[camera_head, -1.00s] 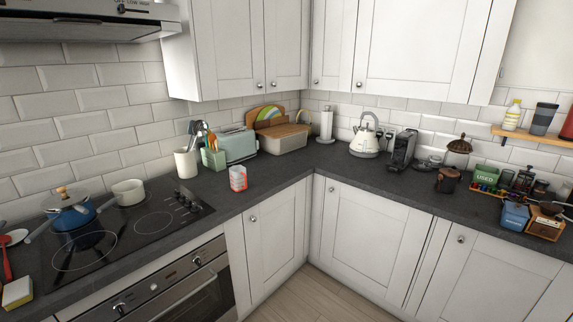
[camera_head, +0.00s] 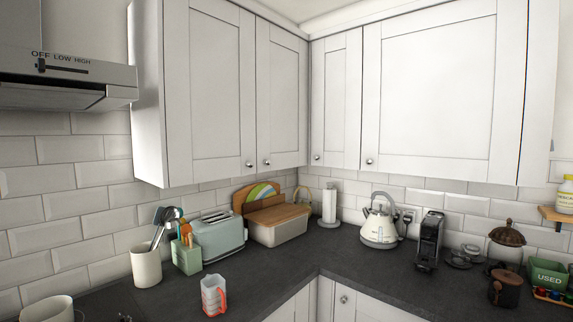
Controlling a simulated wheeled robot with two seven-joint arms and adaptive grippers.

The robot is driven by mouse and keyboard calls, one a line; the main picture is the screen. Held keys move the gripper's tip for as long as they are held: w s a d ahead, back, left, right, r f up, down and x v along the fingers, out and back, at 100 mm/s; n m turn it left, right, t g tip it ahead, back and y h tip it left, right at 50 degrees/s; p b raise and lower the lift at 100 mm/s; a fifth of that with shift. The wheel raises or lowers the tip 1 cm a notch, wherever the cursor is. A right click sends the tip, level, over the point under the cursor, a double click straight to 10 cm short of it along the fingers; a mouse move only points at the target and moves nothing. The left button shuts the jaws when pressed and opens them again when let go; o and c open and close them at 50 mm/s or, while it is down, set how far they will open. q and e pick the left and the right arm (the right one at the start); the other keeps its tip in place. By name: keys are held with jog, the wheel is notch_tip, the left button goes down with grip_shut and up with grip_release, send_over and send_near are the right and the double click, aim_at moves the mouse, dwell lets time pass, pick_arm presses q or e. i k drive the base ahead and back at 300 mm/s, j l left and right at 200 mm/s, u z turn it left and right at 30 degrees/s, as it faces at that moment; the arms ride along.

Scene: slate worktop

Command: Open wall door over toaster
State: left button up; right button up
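The toaster (camera_head: 218,234) is pale green-blue and stands on the worktop against the left tiled wall. Above it hang two white wall doors, both shut. The wider left door (camera_head: 207,90) has its round knob (camera_head: 249,164) at its lower right corner. The narrower right door (camera_head: 281,95) has its knob (camera_head: 267,162) at its lower left corner. The two knobs sit close together. Neither of my grippers shows in the head view.
The extractor hood (camera_head: 65,78) juts out left of the wall cabinet. Below stand a utensil pot (camera_head: 146,266), a green utensil holder (camera_head: 187,257), a red-and-white measuring cup (camera_head: 213,296), a bread bin (camera_head: 279,229) and a kettle (camera_head: 379,222). The space before the doors is clear.

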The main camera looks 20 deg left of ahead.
aim_at(209, 45)
jog(key=i+j+z, duration=0.45)
jog(key=i+j, duration=0.25)
